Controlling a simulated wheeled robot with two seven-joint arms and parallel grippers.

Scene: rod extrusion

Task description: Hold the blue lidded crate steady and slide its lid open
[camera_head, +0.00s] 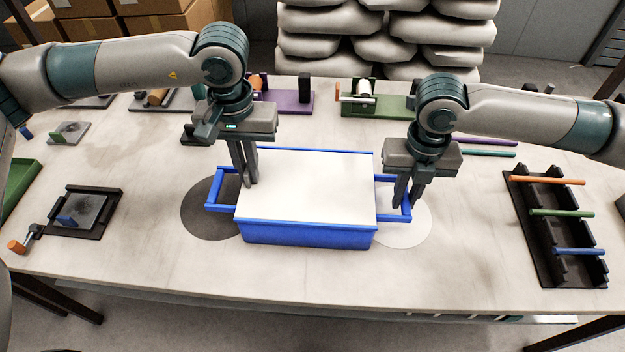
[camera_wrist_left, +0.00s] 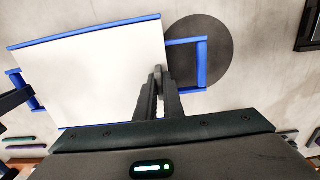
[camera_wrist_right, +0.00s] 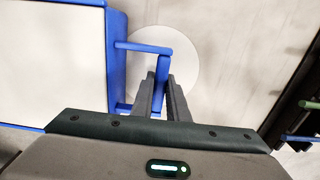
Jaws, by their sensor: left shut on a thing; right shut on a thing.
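The blue crate (camera_head: 305,235) stands mid-table with its white lid (camera_head: 310,185) lying over its top. No opening shows. A blue loop handle sticks out at the left (camera_head: 222,208) and another at the right (camera_head: 395,219). My left gripper (camera_head: 249,184) points down at the lid's left edge, its fingers close together. In the left wrist view the fingertips (camera_wrist_left: 159,72) meet at that edge and hide what they grip. My right gripper (camera_head: 404,205) is shut on the right handle; in the right wrist view its fingers (camera_wrist_right: 163,80) straddle the outer bar.
A dark disc (camera_head: 202,222) and a white disc (camera_head: 415,228) lie under the handles. A black rack (camera_head: 535,240) with coloured rods stands right, a dark fixture (camera_head: 105,222) left. Purple and green fixtures line the back. The table's front strip is clear.

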